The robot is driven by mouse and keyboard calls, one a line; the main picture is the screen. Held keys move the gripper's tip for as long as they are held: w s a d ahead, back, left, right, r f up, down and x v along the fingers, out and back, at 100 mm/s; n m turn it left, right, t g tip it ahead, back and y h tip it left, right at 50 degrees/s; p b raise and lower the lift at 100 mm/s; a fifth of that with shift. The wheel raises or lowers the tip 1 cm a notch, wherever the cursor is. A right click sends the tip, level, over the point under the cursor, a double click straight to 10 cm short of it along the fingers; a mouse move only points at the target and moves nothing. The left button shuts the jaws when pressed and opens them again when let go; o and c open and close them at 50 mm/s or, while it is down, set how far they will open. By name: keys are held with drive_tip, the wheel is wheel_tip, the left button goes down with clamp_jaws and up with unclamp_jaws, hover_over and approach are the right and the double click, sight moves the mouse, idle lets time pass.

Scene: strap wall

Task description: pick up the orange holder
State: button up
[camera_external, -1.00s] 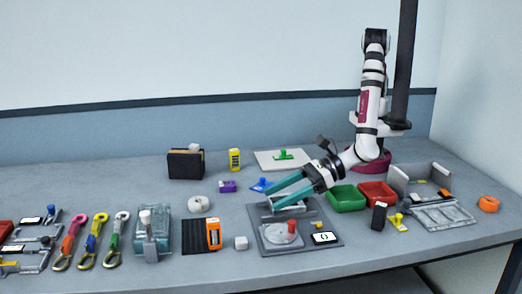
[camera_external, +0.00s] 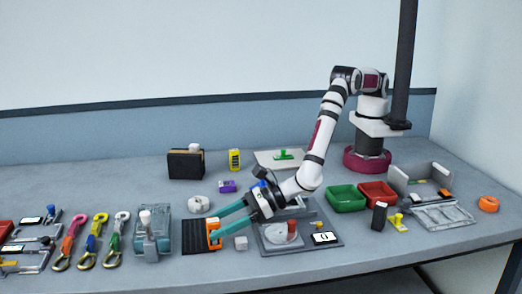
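The orange holder (camera_external: 214,233) stands at the right edge of a black slatted pad on the table, left of the middle. My gripper (camera_external: 211,237) reaches down to it from the right with two teal fingers spread apart. One finger tip is at the holder's far side and the other at its near side, so the holder shows between them. The lower finger covers part of the holder's near end. I cannot tell whether either finger touches it. The holder still rests at the pad.
A white roll (camera_external: 199,203) lies behind the holder. A teal block with a clamp (camera_external: 151,235) is to the left.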

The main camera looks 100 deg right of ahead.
clamp_jaws()
drive_tip(key=shift+r, duration=0.1)
